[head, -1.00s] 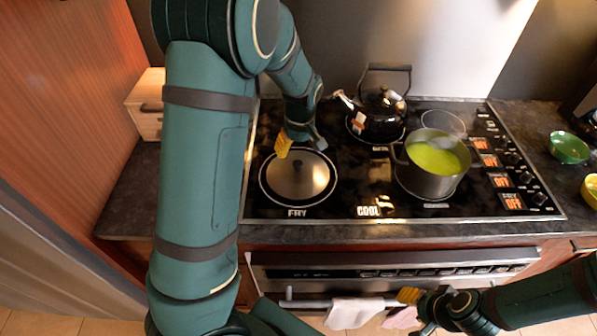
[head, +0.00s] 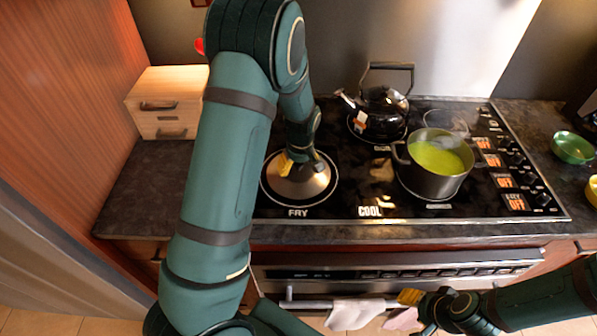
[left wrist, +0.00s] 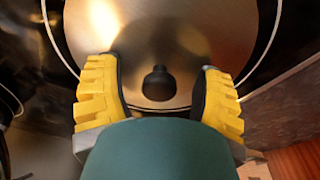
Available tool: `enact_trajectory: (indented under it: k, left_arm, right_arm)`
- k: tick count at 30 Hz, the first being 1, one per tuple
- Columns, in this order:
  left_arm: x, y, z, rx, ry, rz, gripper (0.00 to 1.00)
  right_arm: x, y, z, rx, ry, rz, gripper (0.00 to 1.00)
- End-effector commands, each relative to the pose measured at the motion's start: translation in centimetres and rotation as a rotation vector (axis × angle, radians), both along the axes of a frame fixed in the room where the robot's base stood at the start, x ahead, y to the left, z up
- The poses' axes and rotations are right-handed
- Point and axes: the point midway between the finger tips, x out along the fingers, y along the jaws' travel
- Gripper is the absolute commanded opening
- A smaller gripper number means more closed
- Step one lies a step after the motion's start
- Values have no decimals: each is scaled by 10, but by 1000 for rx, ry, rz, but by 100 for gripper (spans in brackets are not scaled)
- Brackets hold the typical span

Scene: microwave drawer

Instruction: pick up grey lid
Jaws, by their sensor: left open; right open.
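The grey lid (head: 297,186) is a round, shiny metal disc on the burner marked FRY, at the left of the cooktop. In the left wrist view the lid (left wrist: 160,45) fills the middle, with its black knob (left wrist: 158,83) between my fingers. My left gripper (head: 299,168) is directly over the lid, and its yellow fingers (left wrist: 157,95) are open on either side of the knob, apart from it. In the head view the gripper hides the knob. My right gripper (head: 418,302) is open and empty, low in front of the oven.
A small wooden drawer box (head: 165,102) is at the back left. Towels (head: 355,312) hang on the oven handle.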

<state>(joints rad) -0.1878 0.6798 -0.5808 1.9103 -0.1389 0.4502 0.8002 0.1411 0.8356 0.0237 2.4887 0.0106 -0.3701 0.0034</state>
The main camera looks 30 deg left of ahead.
Motion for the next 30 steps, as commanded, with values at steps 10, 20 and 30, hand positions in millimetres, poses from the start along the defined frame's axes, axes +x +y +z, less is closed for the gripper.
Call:
enact_trajectory:
  k: [10, 20, 30]
  left_arm:
    - [0, 0, 0, 0, 0, -1, 0]
    - [1, 0, 10, 1, -3, -1, 0]
    - [1, 0, 72, 0, -5, -2, 0]
  right_arm:
    - [0, 0, 0, 0, 0, 0, 47]
    - [0, 0, 1, 0, 0, 0, 47]
    - [0, 0, 8, 2, 0, 0, 47]
